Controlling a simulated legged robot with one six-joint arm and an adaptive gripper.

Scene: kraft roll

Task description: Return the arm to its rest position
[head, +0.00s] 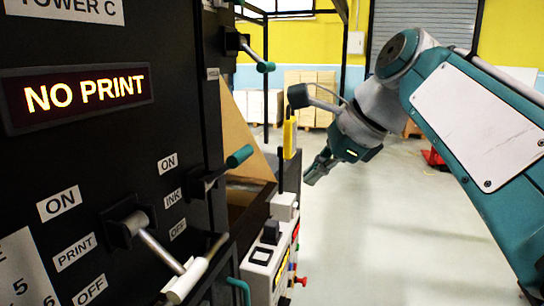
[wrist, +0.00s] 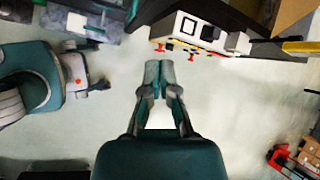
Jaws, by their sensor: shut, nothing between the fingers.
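My arm reaches in from the right in the head view, over the open floor. My gripper (head: 318,168) hangs at the arm's end, to the right of the control console and apart from it. In the wrist view, my gripper (wrist: 158,72) points toward the console with its two fingertips together. It is shut and empty, with pale floor around the fingers.
A black panel (head: 190,60) at left reads "NO PRINT" and bears PRINT (head: 155,245) and INK (head: 205,180) levers. The console (head: 272,250) has red knobs. Boxes (head: 310,95) stand behind. The floor (head: 390,240) between console and arm is clear.

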